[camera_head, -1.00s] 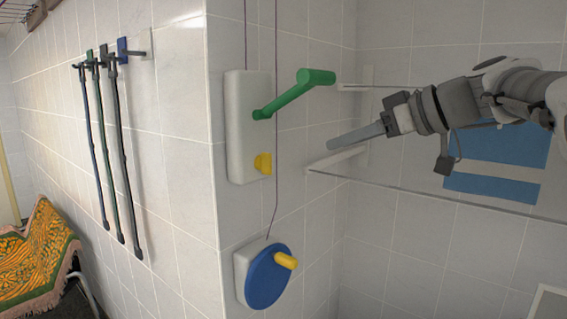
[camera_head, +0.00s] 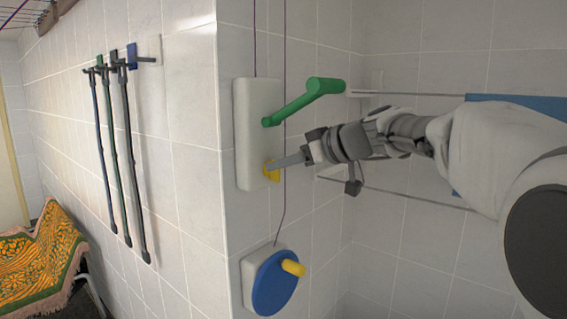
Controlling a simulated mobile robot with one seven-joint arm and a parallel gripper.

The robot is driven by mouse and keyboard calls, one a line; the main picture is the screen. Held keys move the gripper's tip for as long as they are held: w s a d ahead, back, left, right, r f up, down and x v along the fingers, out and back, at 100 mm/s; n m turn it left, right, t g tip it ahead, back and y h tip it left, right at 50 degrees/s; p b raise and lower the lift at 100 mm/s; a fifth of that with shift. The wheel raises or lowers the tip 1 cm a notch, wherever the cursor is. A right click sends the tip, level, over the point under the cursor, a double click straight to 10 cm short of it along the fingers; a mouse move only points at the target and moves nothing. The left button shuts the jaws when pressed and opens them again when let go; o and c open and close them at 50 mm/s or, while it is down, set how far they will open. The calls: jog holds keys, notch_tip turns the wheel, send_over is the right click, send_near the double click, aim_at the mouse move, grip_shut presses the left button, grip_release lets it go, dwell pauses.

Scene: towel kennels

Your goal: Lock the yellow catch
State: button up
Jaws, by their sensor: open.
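The yellow catch (camera_head: 272,173) sits low on the white wall box (camera_head: 256,110), below the green handle (camera_head: 308,97). My gripper (camera_head: 280,164) comes in from the right, with its fingers pointing left. Its fingertips overlap the upper right part of the catch in the picture. I cannot tell whether they touch it. The fingers look like one narrow shape from this side, and nothing shows held between them. Part of the catch is hidden behind the fingers.
A blue wheel with a yellow knob (camera_head: 275,281) is on the wall below. A thin cord (camera_head: 284,200) runs down close by my fingers. A clear shelf or panel lies behind my arm. Leads (camera_head: 127,160) hang on the left wall. A patterned towel (camera_head: 40,260) lies lower left.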

jog(key=shift+w+a+f, duration=0.25)
jog(key=shift+w+a, duration=0.1)
jog(key=shift+a, duration=0.1)
grip_shut()
